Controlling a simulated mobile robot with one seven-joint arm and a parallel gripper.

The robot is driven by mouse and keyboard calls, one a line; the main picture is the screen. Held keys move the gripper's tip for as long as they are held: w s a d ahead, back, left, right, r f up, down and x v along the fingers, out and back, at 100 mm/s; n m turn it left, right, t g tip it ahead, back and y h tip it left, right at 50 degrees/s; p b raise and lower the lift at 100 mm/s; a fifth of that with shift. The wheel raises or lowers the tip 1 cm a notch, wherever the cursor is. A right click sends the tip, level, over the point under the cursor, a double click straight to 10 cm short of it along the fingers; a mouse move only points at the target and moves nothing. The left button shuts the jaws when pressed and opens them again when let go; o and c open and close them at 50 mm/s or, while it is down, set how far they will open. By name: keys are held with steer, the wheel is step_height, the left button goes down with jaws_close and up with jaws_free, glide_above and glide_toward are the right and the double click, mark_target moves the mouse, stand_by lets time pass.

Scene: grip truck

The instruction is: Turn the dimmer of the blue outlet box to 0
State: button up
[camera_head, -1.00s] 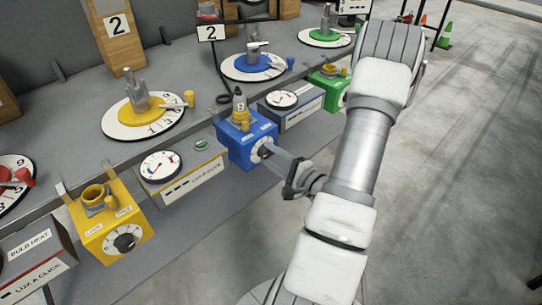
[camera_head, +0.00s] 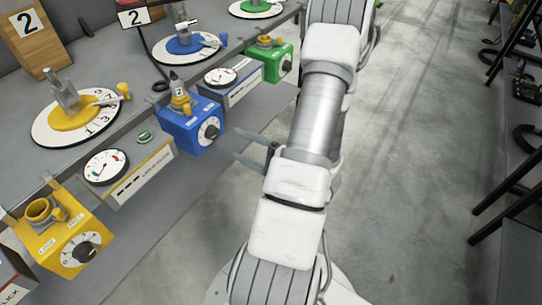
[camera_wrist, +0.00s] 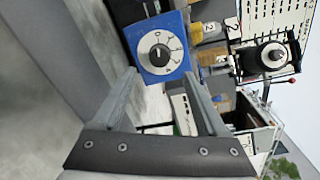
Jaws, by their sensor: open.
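A yellow outlet box (camera_head: 62,236) stands front left, a green one (camera_head: 272,60) farther back. White meter boxes (camera_head: 145,176) sit between them. The upper shelf holds round numbered discs (camera_head: 85,112). Open floor (camera_head: 400,170) lies to the right.

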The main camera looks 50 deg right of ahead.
steer(key=s, duration=0.9)
steer(key=shift+s+d+r+p, duration=0.2)
steer(key=shift+s+d+p, duration=0.15)
steer(key=shift+d, duration=0.05)
